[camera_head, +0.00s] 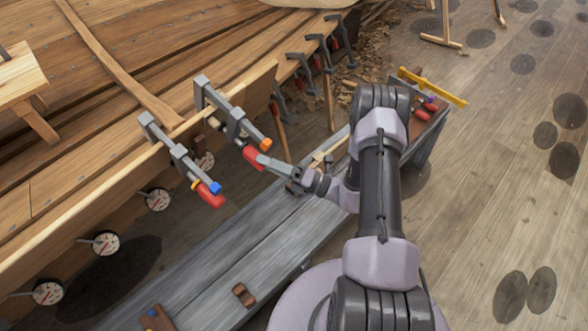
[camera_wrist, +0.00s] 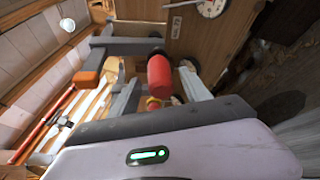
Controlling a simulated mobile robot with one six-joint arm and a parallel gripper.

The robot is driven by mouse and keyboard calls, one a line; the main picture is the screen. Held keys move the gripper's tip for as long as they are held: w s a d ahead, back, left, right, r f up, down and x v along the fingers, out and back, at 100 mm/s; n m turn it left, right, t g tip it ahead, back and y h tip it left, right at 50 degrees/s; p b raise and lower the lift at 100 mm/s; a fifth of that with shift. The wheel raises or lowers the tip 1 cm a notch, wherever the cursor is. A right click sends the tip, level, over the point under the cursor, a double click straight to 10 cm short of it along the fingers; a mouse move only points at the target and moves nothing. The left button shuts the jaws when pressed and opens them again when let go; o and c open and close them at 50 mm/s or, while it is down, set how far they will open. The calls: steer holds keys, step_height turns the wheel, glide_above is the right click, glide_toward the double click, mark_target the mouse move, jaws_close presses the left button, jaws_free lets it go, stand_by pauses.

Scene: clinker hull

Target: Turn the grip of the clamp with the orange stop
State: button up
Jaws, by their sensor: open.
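Two grey bar clamps sit on the plank edge of the hull in the head view. The clamp with the orange stop (camera_head: 266,144) is the right one; its red grip (camera_head: 253,158) hangs below the bar. My gripper (camera_head: 266,162) is at this grip, with its fingertips overlapping the grip's right end in the picture. In the wrist view the red grip (camera_wrist: 160,76) shows between my two open fingers (camera_wrist: 158,96), with the orange stop (camera_wrist: 86,78) to the left. Whether a finger touches the grip cannot be told.
The clamp with the blue stop (camera_head: 215,187) and its red grip (camera_head: 211,197) stand close to the left. A grey bench (camera_head: 215,262) runs below. Several dark clamps (camera_head: 318,52) hold the hull farther back. The wooden floor (camera_head: 500,170) at right is open.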

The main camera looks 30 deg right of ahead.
steer(key=p+v, duration=0.1)
steer(key=v, duration=1)
steer(key=shift+s+d, duration=0.15)
steer(key=shift+d, duration=0.05)
steer(key=shift+f, duration=0.1)
stand_by(0.5)
steer(key=n+t+h, duration=0.2)
steer(key=n+h, duration=0.5)
steer(key=n, duration=0.1)
glide_toward(254, 157)
steer(key=b+x, duration=0.1)
steer(key=x, duration=0.2)
steer(key=f+b+x, duration=0.1)
steer(key=x, duration=0.3)
steer(key=b+x, duration=0.1)
steer(key=x, duration=0.3)
steer(key=shift+w+d+f, duration=0.25)
steer(key=shift+f, duration=0.05)
steer(key=shift+c, duration=0.3)
jaws_close()
